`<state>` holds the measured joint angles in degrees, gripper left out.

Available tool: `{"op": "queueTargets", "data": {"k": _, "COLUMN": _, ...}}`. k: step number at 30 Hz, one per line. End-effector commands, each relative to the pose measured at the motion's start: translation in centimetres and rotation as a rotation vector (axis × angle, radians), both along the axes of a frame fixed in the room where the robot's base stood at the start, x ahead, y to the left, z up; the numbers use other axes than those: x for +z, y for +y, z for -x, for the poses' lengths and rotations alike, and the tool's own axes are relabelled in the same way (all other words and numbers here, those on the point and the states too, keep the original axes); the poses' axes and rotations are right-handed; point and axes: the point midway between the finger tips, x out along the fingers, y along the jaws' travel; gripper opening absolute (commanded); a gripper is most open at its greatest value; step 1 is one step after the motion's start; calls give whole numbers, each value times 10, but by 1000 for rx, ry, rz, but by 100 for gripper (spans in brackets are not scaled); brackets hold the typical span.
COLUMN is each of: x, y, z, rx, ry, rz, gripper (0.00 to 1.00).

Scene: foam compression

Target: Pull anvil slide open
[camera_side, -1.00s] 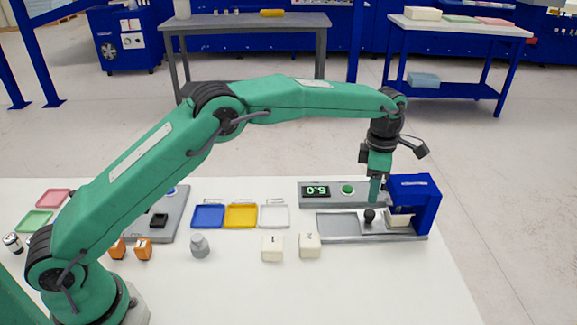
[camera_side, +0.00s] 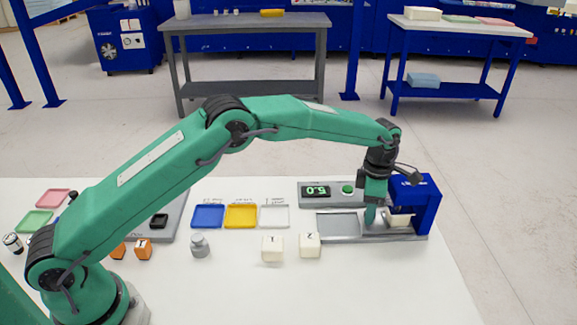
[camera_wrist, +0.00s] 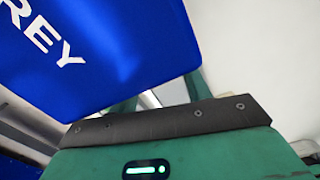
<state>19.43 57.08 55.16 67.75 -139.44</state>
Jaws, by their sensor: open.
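The anvil slide (camera_side: 384,229) is a light metal plate on the grey rail base of the blue press (camera_side: 427,208), at the right of the side view. A white foam block (camera_side: 399,220) sits on it, partly under the press head. In the wrist view my gripper (camera_wrist: 157,97) shows two green fingers, partly hidden, beside the blue press housing (camera_wrist: 100,50).
A grey control panel (camera_side: 370,188) with a green display lies behind the rail. The left rail bed (camera_side: 338,225) is empty. Two white blocks (camera_side: 272,248) and a grey weight (camera_side: 200,245) stand in front. Blue (camera_side: 208,216), yellow (camera_side: 240,216) and white (camera_side: 274,216) trays lie left.

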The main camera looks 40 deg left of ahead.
Motion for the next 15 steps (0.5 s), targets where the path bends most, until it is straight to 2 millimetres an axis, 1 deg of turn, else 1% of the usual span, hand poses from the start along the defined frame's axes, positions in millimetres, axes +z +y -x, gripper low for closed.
{"op": "queueTargets", "data": {"k": 1, "x": -5, "y": 0, "z": 0, "rx": 0, "ry": 3, "rz": -1, "gripper": 48}}
{"op": "queueTargets", "data": {"k": 5, "x": -11, "y": 0, "z": 0, "rx": 0, "ry": 1, "rz": -1, "gripper": 48}}
{"op": "queueTargets", "data": {"k": 14, "x": -12, "y": 0, "z": 0, "rx": 0, "ry": 0, "rz": 0, "gripper": 48}}
{"op": "queueTargets", "data": {"k": 15, "x": -12, "y": 0, "z": 0, "rx": 0, "ry": 0, "rz": 0, "gripper": 42}}
